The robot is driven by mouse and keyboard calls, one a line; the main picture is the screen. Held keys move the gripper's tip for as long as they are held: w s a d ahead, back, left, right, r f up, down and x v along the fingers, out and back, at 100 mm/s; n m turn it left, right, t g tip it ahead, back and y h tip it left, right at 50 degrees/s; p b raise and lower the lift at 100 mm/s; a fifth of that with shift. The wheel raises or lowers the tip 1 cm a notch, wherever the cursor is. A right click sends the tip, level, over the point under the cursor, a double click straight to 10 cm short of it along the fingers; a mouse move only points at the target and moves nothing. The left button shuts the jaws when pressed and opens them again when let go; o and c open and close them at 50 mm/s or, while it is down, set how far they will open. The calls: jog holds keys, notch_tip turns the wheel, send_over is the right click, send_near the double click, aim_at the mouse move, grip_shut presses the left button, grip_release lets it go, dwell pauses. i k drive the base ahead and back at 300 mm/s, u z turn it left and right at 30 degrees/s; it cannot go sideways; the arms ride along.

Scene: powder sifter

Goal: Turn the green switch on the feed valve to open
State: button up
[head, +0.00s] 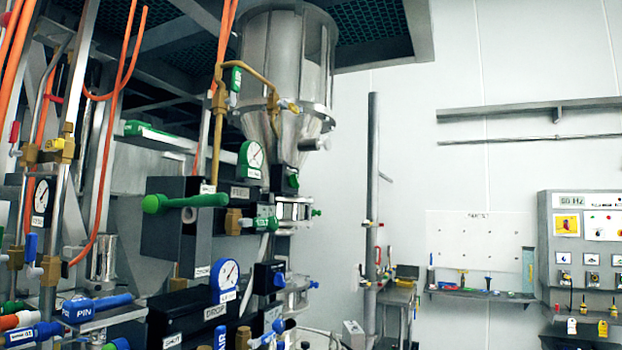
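A black valve box (160,235) stands left of centre, with a green lever handle (185,202) lying about level across its front. To its right are a green round gauge (251,155), a small green valve part (265,212) with a label, and a green-and-black block (291,181) under the steel hopper (285,70). The labels are too small to read surely, so I cannot tell which green part is the feed valve's switch or its setting. My gripper is not in view.
Blue-marked valves and a blue gauge (226,274) sit below the green parts. Orange hoses (105,150) and pipes crowd the left. A vertical steel post (372,190) stands right of the hopper. A control panel (585,250) and a tool shelf (480,293) are at the right wall.

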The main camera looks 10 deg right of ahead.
aim_at(294, 181)
jog(key=z, duration=0.5)
jog(key=i, duration=2.2)
jog(key=u, duration=0.55)
